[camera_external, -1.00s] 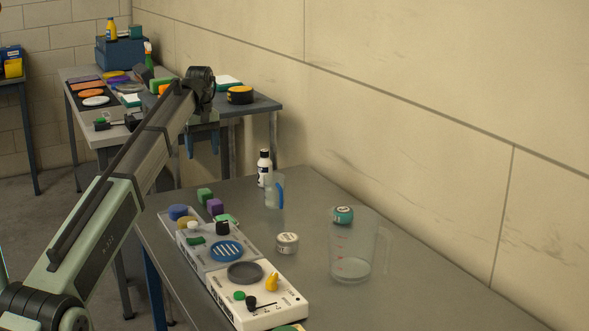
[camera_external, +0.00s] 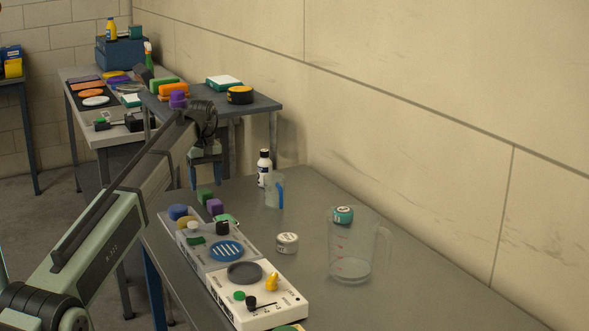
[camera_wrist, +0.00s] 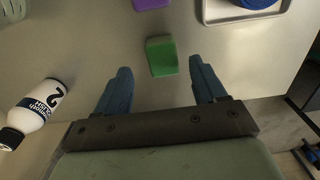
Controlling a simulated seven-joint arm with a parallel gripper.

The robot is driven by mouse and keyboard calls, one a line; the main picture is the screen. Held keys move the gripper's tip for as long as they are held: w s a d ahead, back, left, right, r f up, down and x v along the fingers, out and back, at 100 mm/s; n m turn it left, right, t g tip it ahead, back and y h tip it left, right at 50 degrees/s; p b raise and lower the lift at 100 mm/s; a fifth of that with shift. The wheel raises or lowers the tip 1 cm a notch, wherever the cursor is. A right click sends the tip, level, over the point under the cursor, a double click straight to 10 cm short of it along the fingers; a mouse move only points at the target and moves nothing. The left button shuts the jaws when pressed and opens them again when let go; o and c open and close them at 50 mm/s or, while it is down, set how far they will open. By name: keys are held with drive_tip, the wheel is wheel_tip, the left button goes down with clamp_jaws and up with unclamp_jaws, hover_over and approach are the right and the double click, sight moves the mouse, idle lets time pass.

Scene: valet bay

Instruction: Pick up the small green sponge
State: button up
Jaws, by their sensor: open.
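The small green sponge (camera_wrist: 162,57) lies on the grey table, just beyond and between my fingertips in the wrist view. It also shows in the external view (camera_external: 204,195), near the table's far left corner. My gripper (camera_wrist: 160,78) is open and empty, its two blue fingers apart with the sponge centred ahead of them. In the external view my gripper (camera_external: 206,184) points down just above the sponge, near its far side. I cannot tell the exact height of the fingertips above the table.
A purple block (camera_external: 215,206) sits close to the sponge. A grey tray (camera_wrist: 243,17) is at upper right.

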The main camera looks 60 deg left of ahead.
sight(205, 191)
drive_tip(key=f, duration=0.4)
drive_tip(key=shift+s+d, duration=0.1)
drive_tip(key=shift+s, duration=0.1)
drive_tip(key=shift+c, duration=0.3)
drive_tip(key=c, duration=1)
drive_tip(key=shift+o, duration=0.2)
